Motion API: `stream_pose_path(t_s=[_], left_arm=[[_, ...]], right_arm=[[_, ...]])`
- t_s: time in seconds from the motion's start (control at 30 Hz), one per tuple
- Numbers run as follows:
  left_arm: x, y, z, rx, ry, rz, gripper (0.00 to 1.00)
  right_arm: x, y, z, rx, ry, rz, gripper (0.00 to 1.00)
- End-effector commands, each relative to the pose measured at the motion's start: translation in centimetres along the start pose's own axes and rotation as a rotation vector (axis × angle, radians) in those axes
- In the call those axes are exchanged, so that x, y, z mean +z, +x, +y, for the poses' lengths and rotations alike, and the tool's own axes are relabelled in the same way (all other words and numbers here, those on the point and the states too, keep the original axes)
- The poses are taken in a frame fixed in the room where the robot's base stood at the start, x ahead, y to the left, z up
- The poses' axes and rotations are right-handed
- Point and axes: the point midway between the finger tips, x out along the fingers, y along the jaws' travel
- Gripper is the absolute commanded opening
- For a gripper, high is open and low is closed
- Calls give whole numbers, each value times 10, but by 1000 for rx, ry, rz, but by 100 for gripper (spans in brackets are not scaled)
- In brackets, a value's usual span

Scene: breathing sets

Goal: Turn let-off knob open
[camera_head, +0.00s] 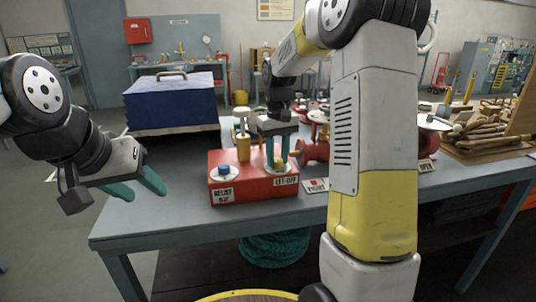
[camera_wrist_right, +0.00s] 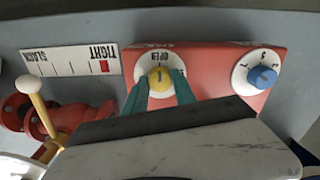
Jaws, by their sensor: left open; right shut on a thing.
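The let-off knob is a small yellow knob (camera_wrist_right: 160,77) on a white round dial on top of a red box (camera_head: 240,190); the box front has a LET-OFF label (camera_head: 286,182). My right gripper (camera_head: 278,163) points down from above, with its teal fingers on both sides of the yellow knob, shut on it. In the right wrist view, a pale mark shows on the knob and OPEN is printed on the dial, upside down. My left gripper (camera_head: 143,188) is open and empty, left of the box.
A blue knob (camera_wrist_right: 262,77) on its own dial shares the red box. A brass cylinder (camera_head: 243,148) stands on the box close to my right gripper. Red pipework (camera_head: 313,151) is right of it. A dark blue case (camera_head: 172,103) stands behind left; wooden tools (camera_head: 482,128) lie right.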

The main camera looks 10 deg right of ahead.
Motion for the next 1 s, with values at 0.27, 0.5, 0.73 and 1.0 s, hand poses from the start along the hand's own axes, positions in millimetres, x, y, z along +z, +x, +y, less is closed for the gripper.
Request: stream_pose_path(t_s=[0.27, 0.5, 0.73, 1.0], left_arm=[[0, 0, 0, 0, 0, 0, 48], [0, 0, 0, 0, 0, 0, 48], [0, 0, 0, 0, 0, 0, 48], [0, 0, 0, 0, 0, 0, 48]], right_arm=[[0, 0, 0, 0, -8, 1, 0], [0, 0, 0, 0, -7, 1, 52], [0, 0, 0, 0, -6, 1, 54], [-1, -19, 0, 1, -6, 5, 54]])
